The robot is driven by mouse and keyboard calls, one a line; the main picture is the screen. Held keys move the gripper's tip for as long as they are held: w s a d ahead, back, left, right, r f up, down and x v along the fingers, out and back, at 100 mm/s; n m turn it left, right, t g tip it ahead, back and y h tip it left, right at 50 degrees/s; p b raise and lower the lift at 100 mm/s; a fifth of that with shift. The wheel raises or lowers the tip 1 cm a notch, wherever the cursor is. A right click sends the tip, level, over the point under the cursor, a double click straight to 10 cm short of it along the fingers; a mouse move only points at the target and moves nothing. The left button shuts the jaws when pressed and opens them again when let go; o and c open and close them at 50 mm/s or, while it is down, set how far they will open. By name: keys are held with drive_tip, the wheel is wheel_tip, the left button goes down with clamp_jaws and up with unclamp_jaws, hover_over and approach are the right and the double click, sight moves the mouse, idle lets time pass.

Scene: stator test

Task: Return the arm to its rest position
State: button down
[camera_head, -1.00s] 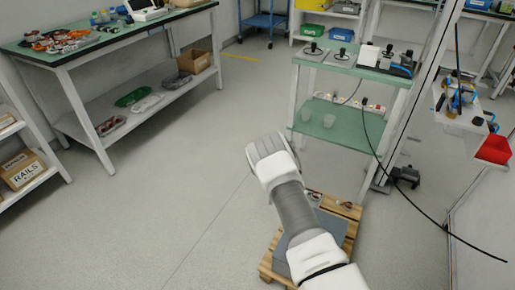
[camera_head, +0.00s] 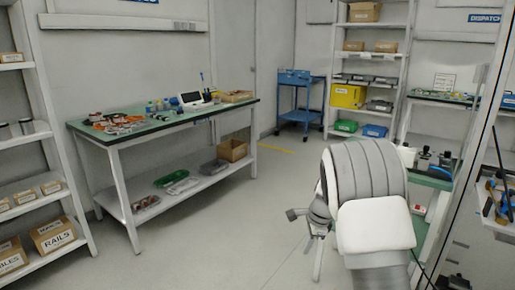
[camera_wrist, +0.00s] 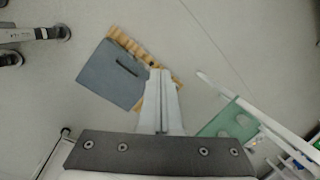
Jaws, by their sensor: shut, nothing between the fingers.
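My gripper (camera_wrist: 161,74) is shut and empty in the wrist view, its two fingers side by side and pointing out over the floor. In the head view my gripper (camera_head: 296,214) shows in part at the left of my raised arm. My arm is folded up close to the camera at the right of the head view. It hides part of the green bench behind it.
Below in the wrist view, a wooden pallet (camera_wrist: 122,40) carries a grey box (camera_wrist: 108,76); a green shelf (camera_wrist: 226,122) lies to the right. In the head view a workbench (camera_head: 170,131) stands left, with a blue cart (camera_head: 300,117) behind. The middle floor is clear.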

drive_tip(key=s+a+r+n+t, duration=0.2)
drive_tip(key=s+r+n, duration=0.6)
drive_tip(key=s+r, duration=0.9)
drive_tip(key=s+d+r+n+t+h, duration=0.1)
drive_tip(key=s+r+n, duration=0.1)
drive_tip(key=s+n, duration=0.5)
drive_tip(key=s+r+n+h, duration=0.1)
drive_tip(key=s+r+n, duration=0.1)
drive_tip(key=s, duration=0.9)
wheel_tip(320, 180, up, 24)
drive_tip(key=p, duration=2.4)
drive_tip(key=shift+r+n+p, duration=0.15)
drive_tip(key=shift+n+p, duration=0.15)
drive_tip(key=shift+d, duration=0.25)
